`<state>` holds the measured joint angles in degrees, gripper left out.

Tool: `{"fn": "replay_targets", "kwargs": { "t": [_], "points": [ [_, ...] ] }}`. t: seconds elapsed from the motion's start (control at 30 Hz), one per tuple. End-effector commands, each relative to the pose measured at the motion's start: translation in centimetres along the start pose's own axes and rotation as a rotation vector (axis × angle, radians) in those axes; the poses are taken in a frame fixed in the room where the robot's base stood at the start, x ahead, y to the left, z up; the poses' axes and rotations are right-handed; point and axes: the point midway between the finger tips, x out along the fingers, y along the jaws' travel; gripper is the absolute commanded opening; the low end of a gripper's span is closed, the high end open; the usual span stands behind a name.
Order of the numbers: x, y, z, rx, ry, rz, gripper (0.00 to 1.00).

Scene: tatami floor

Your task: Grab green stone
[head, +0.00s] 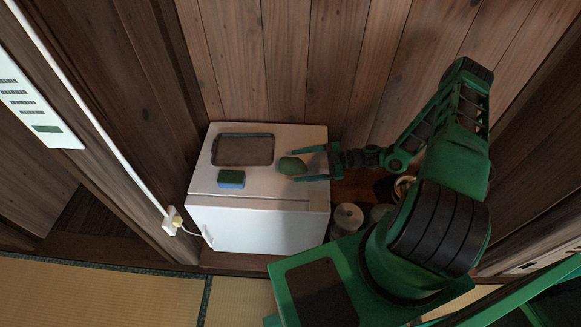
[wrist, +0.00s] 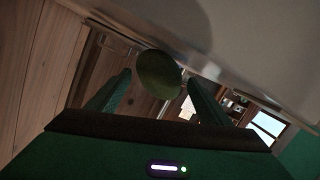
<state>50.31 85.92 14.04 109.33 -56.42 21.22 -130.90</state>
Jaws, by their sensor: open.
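The green stone (head: 291,166) is a smooth oval lump on the right part of the white fridge top. In the wrist view the stone (wrist: 158,73) shows near the fingertips, between the two fingers. My gripper (head: 309,163) reaches in from the right, low over the fridge top. In the wrist view my gripper (wrist: 160,82) is open, one finger on each side of the stone's near end. I cannot tell whether either finger touches it.
A white fridge (head: 258,232) stands against the plank wall. On its top are a dark tray (head: 243,150) and a blue and green sponge (head: 231,178). Metal pots (head: 347,217) stand to its right. A plug and cord (head: 175,221) are at its left.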

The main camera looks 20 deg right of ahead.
Motion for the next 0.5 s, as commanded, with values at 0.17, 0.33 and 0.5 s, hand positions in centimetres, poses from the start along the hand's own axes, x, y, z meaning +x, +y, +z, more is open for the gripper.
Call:
{"fn": "replay_targets", "kwargs": {
  "t": [0.17,0.33,0.5],
  "points": [
    [2.6,0.0,0.1,0.0,0.002,-0.001,0.73],
    [3.5,0.1,0.1,0.0,0.001,-0.001,0.73],
    [3.5,0.1,0.1,0.0,0.001,-0.001,0.66]
  ]
}}
